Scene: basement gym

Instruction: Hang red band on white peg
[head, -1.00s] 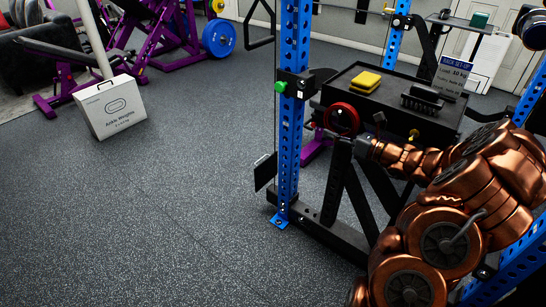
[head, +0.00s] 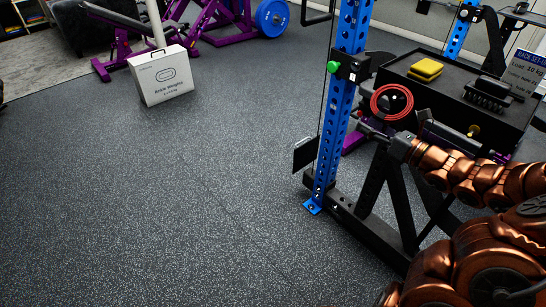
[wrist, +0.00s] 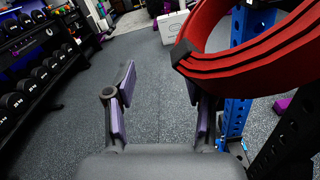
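The red band (head: 377,108) shows as an upright loop at the left end of the black tray in the head view, just beside and above my gripper (head: 372,130). In the wrist view the band (wrist: 235,55) is large at upper right, with dark lines between its layers. It overlaps the tip of the right finger; I cannot tell whether they touch. My gripper (wrist: 160,88) is open, its purple-padded fingers wide apart with only floor between them. A small pale spot (head: 393,97) shows inside the loop; I cannot tell whether it is the white peg.
A blue rack post (head: 335,125) with a black base stands left of my gripper. The black tray (head: 430,92) holds a yellow block (head: 426,68) and a black brush-like item (head: 488,92). A white box (head: 161,76) stands on open floor. A dumbbell rack (wrist: 40,65) is at left.

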